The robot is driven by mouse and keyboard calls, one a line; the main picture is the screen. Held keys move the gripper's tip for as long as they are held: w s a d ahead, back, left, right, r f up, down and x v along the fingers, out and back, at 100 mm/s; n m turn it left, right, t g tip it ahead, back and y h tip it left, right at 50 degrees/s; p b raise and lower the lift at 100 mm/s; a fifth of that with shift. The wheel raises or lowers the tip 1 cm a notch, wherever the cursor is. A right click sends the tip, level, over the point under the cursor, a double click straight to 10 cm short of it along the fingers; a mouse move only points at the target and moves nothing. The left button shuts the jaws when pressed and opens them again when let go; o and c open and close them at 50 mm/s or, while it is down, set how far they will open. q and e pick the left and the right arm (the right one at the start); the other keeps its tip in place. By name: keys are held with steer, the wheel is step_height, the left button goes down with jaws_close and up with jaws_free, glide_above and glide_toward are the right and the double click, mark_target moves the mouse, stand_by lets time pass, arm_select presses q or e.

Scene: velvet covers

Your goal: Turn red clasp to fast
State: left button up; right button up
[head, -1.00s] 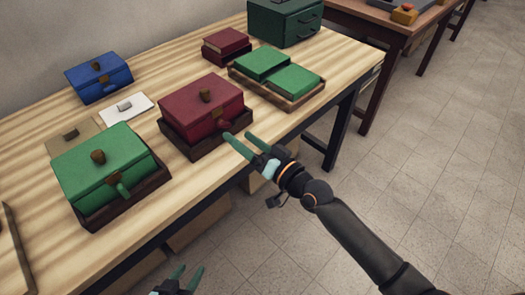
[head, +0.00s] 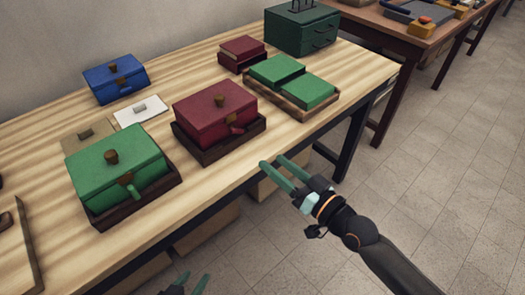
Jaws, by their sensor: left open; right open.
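My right gripper (head: 271,162) is open and empty, in front of the red box near the table's front edge, apart from the clasp. My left gripper (head: 194,279) is open at the bottom edge of the view, mostly cut off, away from the boxes.
A green box (head: 110,158) with a green clasp stands left of the red one. A blue box (head: 112,78), white card (head: 140,110) and tan card (head: 88,137) lie behind. A tray of green boxes (head: 310,93), a small red box (head: 242,54) and a dark green cabinet (head: 300,30) stand to the right.

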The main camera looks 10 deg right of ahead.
mark_target(239, 133)
steer(key=n, duration=0.1)
steer(key=n+b, duration=0.1)
steer(key=n, duration=0.1)
steer(key=shift+a+f, duration=0.1)
steer(key=shift+f, duration=0.15)
steer(key=shift+c, duration=0.7)
steer(key=w+a+n+b, duration=0.1)
steer(key=w+a+n, duration=0.1)
steer(key=w+n, duration=0.1)
steer(key=w+a+n+b, duration=0.2)
steer(key=w+n, duration=0.1)
steer(key=n, duration=0.2)
steer(key=w+a+n+b, duration=0.1)
steer(key=w+a+n, duration=0.1)
steer(key=w+n, duration=0.1)
steer(key=shift+w+a+r+n, duration=0.25)
steer(key=shift+n, duration=0.55)
steer(key=shift+x, duration=0.8)
jaws_close()
steer(key=shift+d, duration=0.1)
